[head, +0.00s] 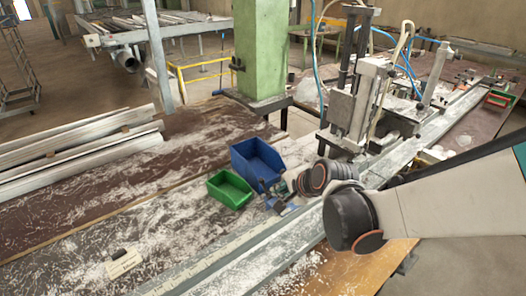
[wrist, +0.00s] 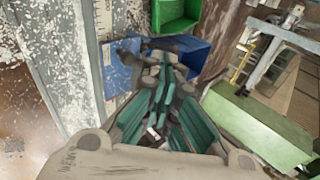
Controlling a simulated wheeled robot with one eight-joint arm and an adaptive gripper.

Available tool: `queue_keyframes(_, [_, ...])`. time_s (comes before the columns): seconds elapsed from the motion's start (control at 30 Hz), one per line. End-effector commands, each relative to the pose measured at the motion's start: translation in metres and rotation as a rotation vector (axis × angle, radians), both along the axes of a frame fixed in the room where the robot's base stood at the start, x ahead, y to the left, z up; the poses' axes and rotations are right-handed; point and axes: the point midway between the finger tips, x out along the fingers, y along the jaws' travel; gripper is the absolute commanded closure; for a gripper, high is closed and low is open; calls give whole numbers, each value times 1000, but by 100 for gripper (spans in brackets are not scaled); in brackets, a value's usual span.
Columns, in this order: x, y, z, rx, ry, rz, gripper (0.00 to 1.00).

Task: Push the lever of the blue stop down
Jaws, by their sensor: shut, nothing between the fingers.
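The blue stop (head: 276,205) sits on the long metal rail in the head view, just in front of the green and blue bins. Its small dark lever (head: 264,186) appears to stand up from it. In the wrist view the blue stop (wrist: 119,78) is left of my fingers, beside the ruler strip, with the dark lever part (wrist: 128,48) near its top. My gripper (wrist: 164,70) is shut and empty, its teal-padded fingers just right of the stop. In the head view my wrist mostly hides the gripper. I cannot tell whether the fingertips touch the lever.
A green bin (head: 230,189) and a larger blue bin (head: 256,160) stand close behind the stop. A green pillar (head: 261,50) rises behind them. A clamp machine (head: 352,95) stands farther along the rail. The shavings-covered table at left is mostly clear, with profiles (head: 75,140) at its back.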

Motion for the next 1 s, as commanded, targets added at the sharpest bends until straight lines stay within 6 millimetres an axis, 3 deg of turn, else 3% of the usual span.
queue_keyframes(0.47, [4,2,-4,3,0,-1,100])
queue_keyframes(1.0, [59,27,-65,2,0,-1,100])
